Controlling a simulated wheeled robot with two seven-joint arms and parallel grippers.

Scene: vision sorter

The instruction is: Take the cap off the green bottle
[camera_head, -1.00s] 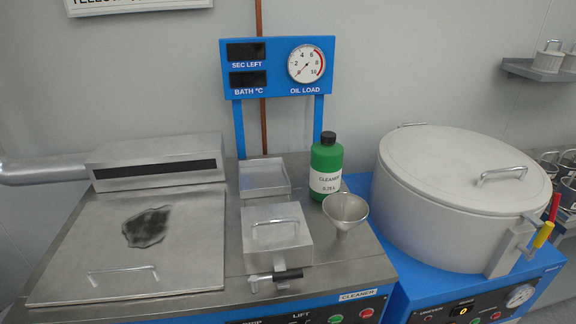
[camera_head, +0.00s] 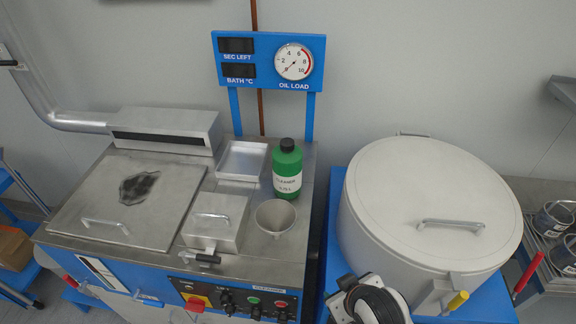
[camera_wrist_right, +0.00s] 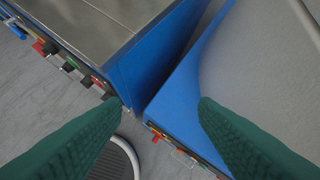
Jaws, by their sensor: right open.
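The green bottle (camera_head: 287,172) stands upright on the steel bench top, with a white CLEANER label. Its black cap (camera_head: 287,145) is on its neck. In the right wrist view my right gripper (camera_wrist_right: 162,105) shows two green fingers wide apart with nothing between them. It is over the gap between the two blue machines, and the bottle is not in that view. In the head view part of my right arm (camera_head: 368,300) shows at the bottom, in front of the large drum and away from the bottle. My left gripper is not in view.
A metal funnel (camera_head: 276,217) stands just in front of the bottle. A lidded steel box (camera_head: 215,222) and a shallow tray (camera_head: 242,160) are to its left. The gauge panel (camera_head: 268,62) rises behind. The large lidded drum (camera_head: 430,205) stands to the right.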

